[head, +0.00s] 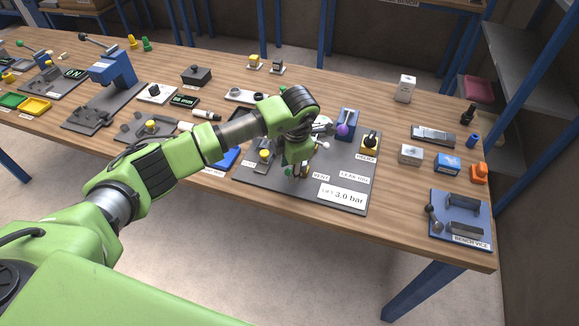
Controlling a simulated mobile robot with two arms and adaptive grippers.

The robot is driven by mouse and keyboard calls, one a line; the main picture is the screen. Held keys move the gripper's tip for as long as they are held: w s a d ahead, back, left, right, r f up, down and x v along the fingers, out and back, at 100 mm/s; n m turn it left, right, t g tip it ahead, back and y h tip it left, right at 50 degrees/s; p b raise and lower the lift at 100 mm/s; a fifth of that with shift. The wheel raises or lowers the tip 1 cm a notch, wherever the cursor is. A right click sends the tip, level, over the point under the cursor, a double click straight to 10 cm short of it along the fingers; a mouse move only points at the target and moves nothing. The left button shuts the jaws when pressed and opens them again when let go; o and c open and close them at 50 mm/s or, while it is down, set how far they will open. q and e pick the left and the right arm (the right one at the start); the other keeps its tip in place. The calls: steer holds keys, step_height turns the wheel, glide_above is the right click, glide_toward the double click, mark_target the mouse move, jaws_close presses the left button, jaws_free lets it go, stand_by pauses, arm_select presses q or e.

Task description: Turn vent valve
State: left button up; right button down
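The leak rig is a dark grey plate (335,207) near the table's front edge, with labels VENT, LEAK RIG and "3.0 bar". My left arm reaches in from the left, and my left gripper (301,168) points down over the plate, just left of the VENT label (321,177). The gripper and wrist hide most of what stands there, so I cannot make out the vent valve or whether the fingers touch it. The finger opening is too small to tell. My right gripper is not in view.
On the rig stand a blue block with a purple ball (342,130) and a yellow block with a black knob (370,142), close right of my wrist. A bench vise (460,217) sits at the right front corner. Bare wood (405,195) lies between.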

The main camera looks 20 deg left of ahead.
arm_select(q)
jaws_close()
steer(key=shift+w+a+f+m+b, duration=0.15)
steer(key=shift+a+m+b, duration=0.2)
steer(key=shift+b, duration=0.4)
steer(key=m+b, duration=0.1)
steer(key=b, duration=0.1)
steer(key=w+m+b, duration=0.1)
steer(key=m+b, duration=0.1)
steer(key=a+m+h+b, duration=0.1)
steer(key=m+b, duration=0.1)
steer(key=b, duration=0.1)
steer(key=shift+w+a+t, duration=0.1)
steer(key=shift+w+t, duration=0.2)
steer(key=shift+w, duration=0.1)
steer(key=shift+w+a+r+m+h+b, duration=0.15)
steer(key=shift+w+m+b, duration=0.1)
steer(key=shift+m+b, duration=0.5)
steer(key=shift+w+r+m+h+b, duration=0.15)
steer(key=shift+w+m+b, duration=0.1)
steer(key=shift+m+b, duration=0.4)
steer(key=shift+f, duration=0.1)
jaws_free()
